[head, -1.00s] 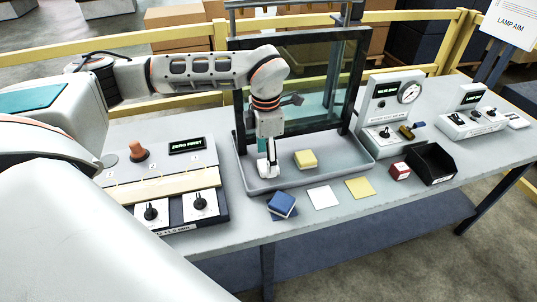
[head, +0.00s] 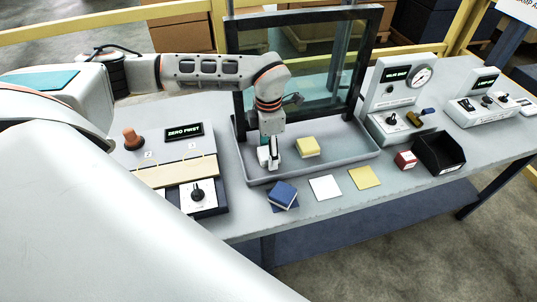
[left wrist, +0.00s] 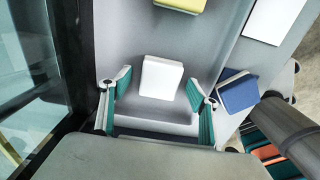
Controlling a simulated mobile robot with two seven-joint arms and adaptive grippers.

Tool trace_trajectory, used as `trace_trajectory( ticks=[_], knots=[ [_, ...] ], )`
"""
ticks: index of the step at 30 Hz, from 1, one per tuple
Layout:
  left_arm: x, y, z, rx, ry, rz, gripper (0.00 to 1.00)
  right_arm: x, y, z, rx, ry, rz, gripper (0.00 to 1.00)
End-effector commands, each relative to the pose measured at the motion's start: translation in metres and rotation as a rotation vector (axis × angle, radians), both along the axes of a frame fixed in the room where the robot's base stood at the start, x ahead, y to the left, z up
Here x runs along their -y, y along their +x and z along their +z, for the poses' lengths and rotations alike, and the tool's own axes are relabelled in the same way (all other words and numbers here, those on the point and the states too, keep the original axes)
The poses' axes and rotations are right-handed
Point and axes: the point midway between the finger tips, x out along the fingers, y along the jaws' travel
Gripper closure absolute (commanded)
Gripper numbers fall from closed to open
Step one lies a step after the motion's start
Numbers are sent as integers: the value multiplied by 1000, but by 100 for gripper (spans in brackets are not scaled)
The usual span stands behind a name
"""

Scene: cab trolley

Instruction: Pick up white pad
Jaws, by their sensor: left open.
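The white pad (left wrist: 161,77) lies on the floor of the grey tray (head: 330,162). In the left wrist view it sits between the two green-lined fingers of my left gripper (left wrist: 158,80), which is open, with a gap visible on each side. In the head view my left gripper (head: 269,156) points down into the tray's left part; the pad is hard to tell from the fingers there. A yellow pad (head: 307,146) lies in the tray to the right. My right gripper is not in view.
A glass pane (head: 330,75) in a dark frame stands behind the tray. In front lie a blue pad (head: 283,194), a white square (head: 325,188) and a yellow square (head: 364,178). A black bin (head: 439,153) and a red-and-white block (head: 405,160) are at right.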

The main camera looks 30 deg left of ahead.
Motion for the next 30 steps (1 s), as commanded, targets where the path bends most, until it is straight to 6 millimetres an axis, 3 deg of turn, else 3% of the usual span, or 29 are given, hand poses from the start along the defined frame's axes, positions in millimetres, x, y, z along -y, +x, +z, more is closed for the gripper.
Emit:
trace_trajectory(
  ticks=[9, 14, 24, 30],
  knots=[
    [0, 0, -5, 1, 0, -1, 42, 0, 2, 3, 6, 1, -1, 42],
    [0, 0, -5, 1, -1, -1, 81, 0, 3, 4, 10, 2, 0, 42],
    [0, 0, -4, 1, 0, -1, 81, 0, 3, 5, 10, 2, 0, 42],
    [0, 1, 9, 3, -1, -1, 81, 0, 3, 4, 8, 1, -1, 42]
  ],
)
